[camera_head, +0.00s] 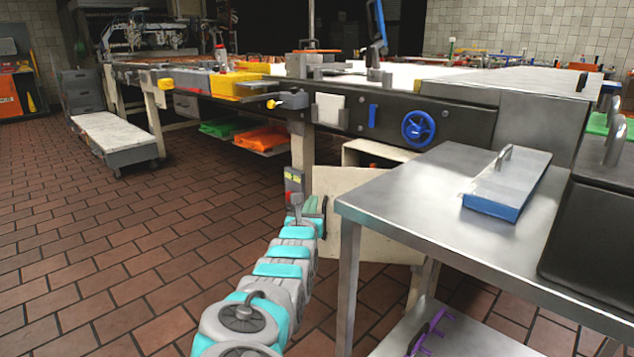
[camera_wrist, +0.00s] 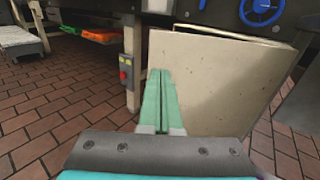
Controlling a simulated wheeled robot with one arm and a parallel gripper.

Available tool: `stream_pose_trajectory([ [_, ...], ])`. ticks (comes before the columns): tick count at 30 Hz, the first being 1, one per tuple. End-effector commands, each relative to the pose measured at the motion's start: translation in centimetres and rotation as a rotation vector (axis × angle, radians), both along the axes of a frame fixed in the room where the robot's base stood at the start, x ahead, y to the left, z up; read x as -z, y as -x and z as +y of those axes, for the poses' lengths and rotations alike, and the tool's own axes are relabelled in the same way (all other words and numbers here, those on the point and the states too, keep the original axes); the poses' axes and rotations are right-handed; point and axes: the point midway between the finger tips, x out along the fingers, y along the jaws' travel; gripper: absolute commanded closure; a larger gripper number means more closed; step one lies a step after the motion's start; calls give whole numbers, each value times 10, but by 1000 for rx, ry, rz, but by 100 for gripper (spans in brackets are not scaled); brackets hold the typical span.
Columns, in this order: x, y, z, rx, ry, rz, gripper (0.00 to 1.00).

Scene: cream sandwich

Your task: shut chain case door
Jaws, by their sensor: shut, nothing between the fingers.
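The chain case door is a flat cream panel (camera_head: 352,192) under the conveyor's side, partly behind the steel table. It stands swung open, away from the cream case (camera_head: 378,152). In the wrist view the door (camera_wrist: 225,88) fills the middle and right, and a gap shows along its top edge. My gripper (camera_head: 318,208) is shut and empty at the door's left edge. In the wrist view its green fingers (camera_wrist: 161,78) are together and overlap the door's left part. I cannot tell whether they touch it.
A steel table (camera_head: 410,200) stands close on the right, holding a metal lid with a handle (camera_head: 508,184). A control box with a red button (camera_wrist: 125,73) is on the leg left of the door. A blue handwheel (camera_head: 418,127) sits above. Open tiled floor lies left.

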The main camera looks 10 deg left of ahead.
Motion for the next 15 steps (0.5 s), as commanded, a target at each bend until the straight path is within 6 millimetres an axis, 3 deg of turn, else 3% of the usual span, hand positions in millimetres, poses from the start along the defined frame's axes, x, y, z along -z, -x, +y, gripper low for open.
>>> stream_pose_trajectory([
  [15, -1, -67, -4, 1, -10, 4, 100],
])
